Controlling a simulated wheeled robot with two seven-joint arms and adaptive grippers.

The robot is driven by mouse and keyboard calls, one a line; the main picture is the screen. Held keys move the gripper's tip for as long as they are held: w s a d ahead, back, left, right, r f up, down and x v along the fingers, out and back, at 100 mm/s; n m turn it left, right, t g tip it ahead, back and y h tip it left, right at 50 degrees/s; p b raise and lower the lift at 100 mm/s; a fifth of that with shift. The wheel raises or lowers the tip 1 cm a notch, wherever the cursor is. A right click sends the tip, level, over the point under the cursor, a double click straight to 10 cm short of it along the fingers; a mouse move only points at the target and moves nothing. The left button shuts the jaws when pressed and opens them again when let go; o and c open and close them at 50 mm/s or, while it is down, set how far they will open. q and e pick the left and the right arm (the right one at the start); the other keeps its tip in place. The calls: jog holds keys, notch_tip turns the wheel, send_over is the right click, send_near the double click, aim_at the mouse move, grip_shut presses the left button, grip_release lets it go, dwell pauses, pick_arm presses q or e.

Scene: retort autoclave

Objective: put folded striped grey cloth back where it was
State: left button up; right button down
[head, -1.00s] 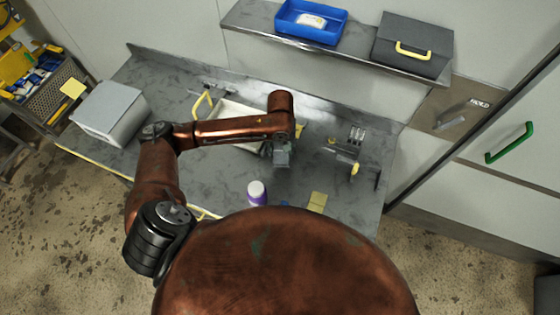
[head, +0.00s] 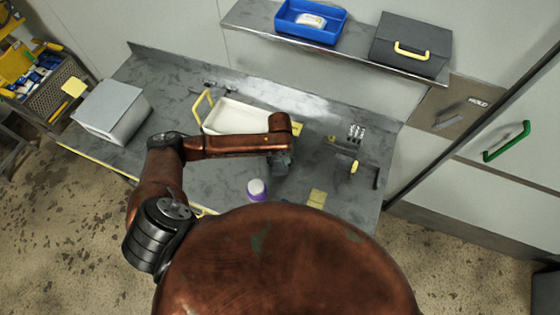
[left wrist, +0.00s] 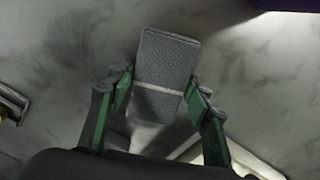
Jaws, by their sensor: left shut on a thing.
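The folded grey cloth (left wrist: 165,62) with a light stripe across it is between the green-padded fingers of my left gripper (left wrist: 160,88) in the left wrist view. The gripper is shut on it, and the cloth sticks out beyond the fingertips over the grey worktop. I cannot tell how far it is above the surface. In the head view the left gripper (head: 281,166) is over the worktop (head: 230,176), right of the purple bottle with a white cap (head: 257,190); the cloth is not clear there. My right gripper is not in view.
A white tray (head: 213,122) with a yellow handle lies behind my left arm. A grey box (head: 110,110) stands at the left end. A yellow pad (head: 317,198) lies near the front edge. Metal fittings stand at right. A shelf above holds a blue bin (head: 310,38) and dark case (head: 410,65).

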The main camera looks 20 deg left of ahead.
aim_at(280, 162)
pick_arm(q)
jog(key=shift+f, duration=0.1)
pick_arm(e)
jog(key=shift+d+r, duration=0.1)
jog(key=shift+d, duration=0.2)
pick_arm(q)
jog(key=o, duration=1)
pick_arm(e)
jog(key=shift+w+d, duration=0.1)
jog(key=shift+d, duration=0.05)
pick_arm(q)
notch_tip(280, 162, up, 12)
jog(key=shift+r, duration=0.2)
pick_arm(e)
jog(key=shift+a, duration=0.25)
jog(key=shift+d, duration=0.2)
pick_arm(q)
jog(key=shift+r, duration=0.1)
